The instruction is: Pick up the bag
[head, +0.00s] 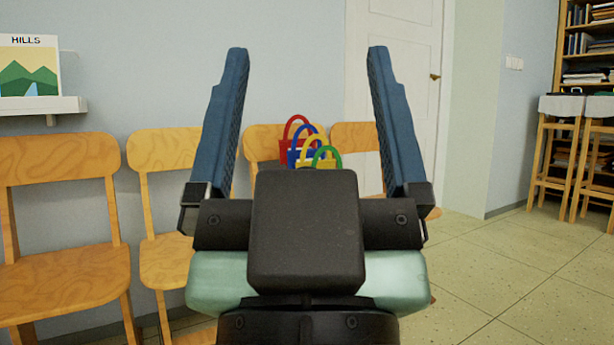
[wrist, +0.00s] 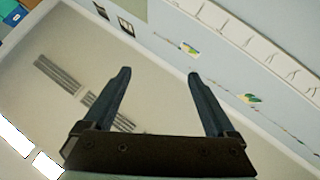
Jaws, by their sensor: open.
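Small bags with looped handles show between my gripper's fingers in the head view: a red bag (head: 285,150), a blue bag (head: 294,157) and a green-handled bag (head: 328,153) with a yellow part. They stand close together at the row of chairs, beyond my gripper. Their lower parts are hidden behind my gripper's body. My gripper (head: 308,55) is raised, with its two blue fingers wide apart and nothing between them. The wrist view shows the open gripper (wrist: 157,75) against the ceiling and upper wall, with no bag in sight.
Wooden chairs (head: 65,270) line the wall at left and behind my gripper. A shelf (head: 45,106) holds a picture marked HILLS (head: 30,75). A white door (head: 400,90) is behind. Stools (head: 553,150) and a bookcase (head: 560,40) stand at right. The floor at right (head: 500,270) is clear.

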